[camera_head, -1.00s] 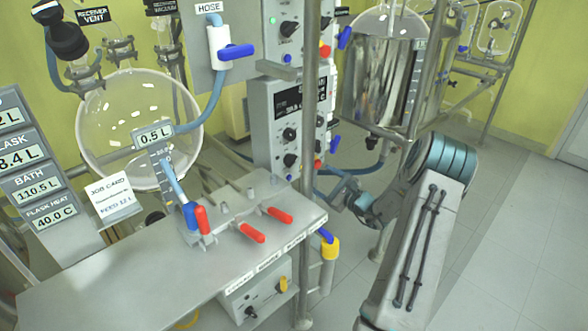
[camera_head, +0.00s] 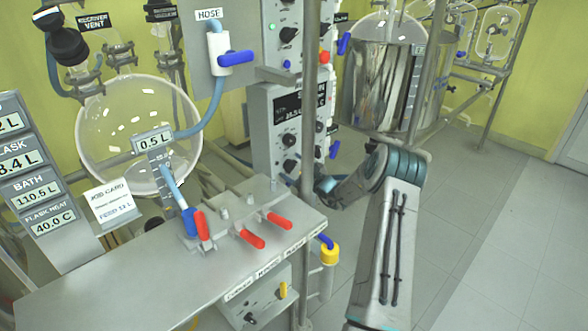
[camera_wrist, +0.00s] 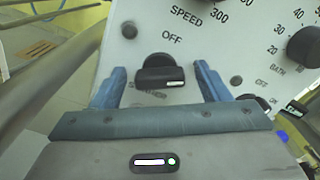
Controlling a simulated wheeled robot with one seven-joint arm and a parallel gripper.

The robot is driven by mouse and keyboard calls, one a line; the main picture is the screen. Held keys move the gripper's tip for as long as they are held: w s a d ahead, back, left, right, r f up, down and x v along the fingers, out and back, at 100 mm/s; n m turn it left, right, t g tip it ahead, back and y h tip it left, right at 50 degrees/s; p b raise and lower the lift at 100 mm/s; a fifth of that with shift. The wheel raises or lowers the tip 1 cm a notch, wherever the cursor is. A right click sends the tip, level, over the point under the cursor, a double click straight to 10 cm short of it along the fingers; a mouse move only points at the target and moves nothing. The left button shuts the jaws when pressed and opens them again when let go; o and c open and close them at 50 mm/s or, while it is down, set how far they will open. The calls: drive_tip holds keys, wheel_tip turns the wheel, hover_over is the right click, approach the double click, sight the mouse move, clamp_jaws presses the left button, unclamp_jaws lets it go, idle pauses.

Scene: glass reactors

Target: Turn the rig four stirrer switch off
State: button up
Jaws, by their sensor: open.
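A black stirrer knob (camera_wrist: 160,72) on a pale panel fills the middle of the wrist view. "OFF" is printed above it, and the label below is partly covered by the knob and my gripper. My gripper (camera_wrist: 160,70) is open, with one blue finger on each side of the knob. Gaps show between the fingers and the knob, and I cannot tell whether either touches it. In the head view, my wrist reaches behind the metal pole towards the grey control box (camera_head: 263,128); my fingertips are not clear there.
A speed dial (camera_wrist: 202,2) is above the knob, and a bath dial (camera_wrist: 305,47) is to the right. A vertical metal pole (camera_head: 310,100) stands before the control box. A bench with red-handled valves (camera_head: 252,239) is at the front. Floor to the right is clear.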

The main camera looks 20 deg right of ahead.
drive_tip(key=c, duration=1)
